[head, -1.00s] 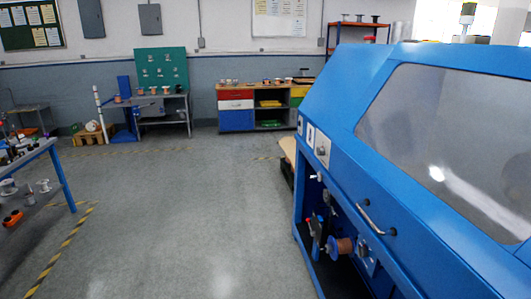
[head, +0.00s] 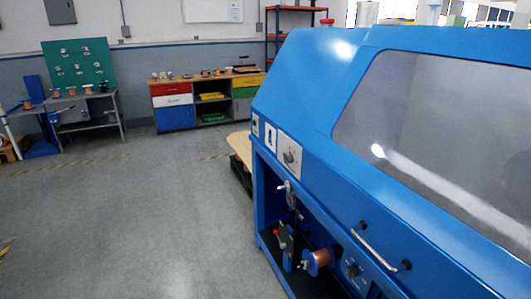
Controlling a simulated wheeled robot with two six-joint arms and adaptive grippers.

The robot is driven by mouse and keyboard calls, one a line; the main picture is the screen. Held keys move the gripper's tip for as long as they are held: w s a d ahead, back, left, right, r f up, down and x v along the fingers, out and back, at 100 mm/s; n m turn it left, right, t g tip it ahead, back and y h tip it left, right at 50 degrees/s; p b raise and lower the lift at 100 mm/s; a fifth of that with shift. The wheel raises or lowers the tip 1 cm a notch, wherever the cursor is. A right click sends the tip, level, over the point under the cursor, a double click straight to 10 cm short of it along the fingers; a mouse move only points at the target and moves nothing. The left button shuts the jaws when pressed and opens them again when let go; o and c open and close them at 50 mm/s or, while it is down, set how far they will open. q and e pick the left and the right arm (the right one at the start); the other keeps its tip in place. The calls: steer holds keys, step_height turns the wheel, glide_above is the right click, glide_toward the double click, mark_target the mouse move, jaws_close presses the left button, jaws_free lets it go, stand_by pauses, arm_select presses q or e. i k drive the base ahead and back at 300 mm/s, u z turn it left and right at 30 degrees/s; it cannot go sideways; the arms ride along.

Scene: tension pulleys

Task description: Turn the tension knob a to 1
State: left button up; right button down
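A large blue machine (head: 310,85) with a sloping window fills the right of the head view. A white plate with a dark knob (head: 290,157) is on its near end, beside two small labelled plates. Another small knob on a plate (head: 352,269) sits lower, right of a copper spool (head: 318,261). No readable letter or scale marking shows, so I cannot tell which is tension knob a or its setting. Neither gripper is in view.
A handle (head: 378,250) juts from the machine's front. A pallet with a tan board (head: 240,146) lies beyond its left end. A coloured cabinet (head: 205,97) and a bench with a green board (head: 84,63) stand at the back wall. The grey floor (head: 140,220) at left is open.

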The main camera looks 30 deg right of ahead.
mark_target(288, 158)
steer(key=z, duration=0.3)
steer(key=i, duration=0.95)
steer(key=z, duration=0.65)
